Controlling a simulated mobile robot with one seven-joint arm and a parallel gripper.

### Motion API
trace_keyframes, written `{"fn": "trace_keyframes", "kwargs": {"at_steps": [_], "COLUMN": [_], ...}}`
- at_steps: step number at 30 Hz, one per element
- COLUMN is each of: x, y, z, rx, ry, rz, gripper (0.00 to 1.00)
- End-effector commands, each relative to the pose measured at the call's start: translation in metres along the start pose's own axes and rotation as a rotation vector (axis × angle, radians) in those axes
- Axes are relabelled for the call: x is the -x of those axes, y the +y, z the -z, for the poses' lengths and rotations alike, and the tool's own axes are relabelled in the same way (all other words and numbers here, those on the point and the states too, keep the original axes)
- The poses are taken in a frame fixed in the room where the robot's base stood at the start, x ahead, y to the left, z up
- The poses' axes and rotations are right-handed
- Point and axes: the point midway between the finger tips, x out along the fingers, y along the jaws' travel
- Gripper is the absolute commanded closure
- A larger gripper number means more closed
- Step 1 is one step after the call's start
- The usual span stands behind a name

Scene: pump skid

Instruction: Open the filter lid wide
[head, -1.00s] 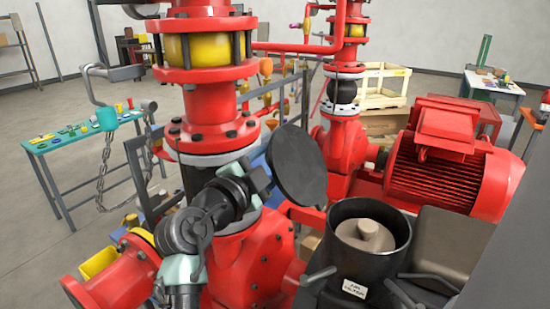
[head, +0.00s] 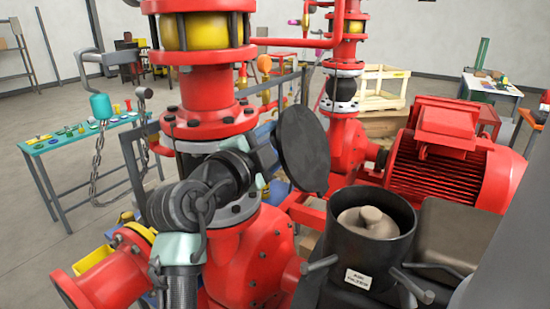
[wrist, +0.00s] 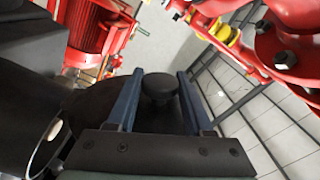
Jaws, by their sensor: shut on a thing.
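The black filter housing (head: 360,250) stands at the lower right of the head view, with a white label on its front. Its top is uncovered and shows the tan filter element (head: 370,222) inside. The filter lid (head: 304,150) is a dark round disc, swung up steeply at the housing's upper left. My gripper (head: 268,160) is at the lid's left side, shut on it; the fingertips are mostly hidden by my wrist. In the wrist view a dark round knob (wrist: 159,85) sits between my two blue-grey fingers.
A red pump body (head: 245,260) and flanged pipe stand close behind and left of my arm. A red motor (head: 455,155) is behind the housing. Clamp handles (head: 412,287) stick out from the housing's sides. A teal-topped table (head: 85,132) is far left.

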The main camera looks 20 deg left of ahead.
Motion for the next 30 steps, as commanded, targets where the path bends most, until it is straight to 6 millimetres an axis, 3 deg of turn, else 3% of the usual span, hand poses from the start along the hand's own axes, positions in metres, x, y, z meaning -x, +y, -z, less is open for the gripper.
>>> {"fn": "trace_keyframes", "kwargs": {"at_steps": [17,18,22,30], "x": [0.000,0.000,0.000,0.001], "y": [-0.003,-0.003,-0.003,-0.003], "z": [0.011,0.011,0.011,0.011], "rx": [-0.091,-0.091,-0.090,-0.090], "ry": [0.000,0.000,0.000,0.000], "rz": [-0.001,-0.001,0.000,0.001], "gripper": [1.00,0.42,0.20,0.20]}}
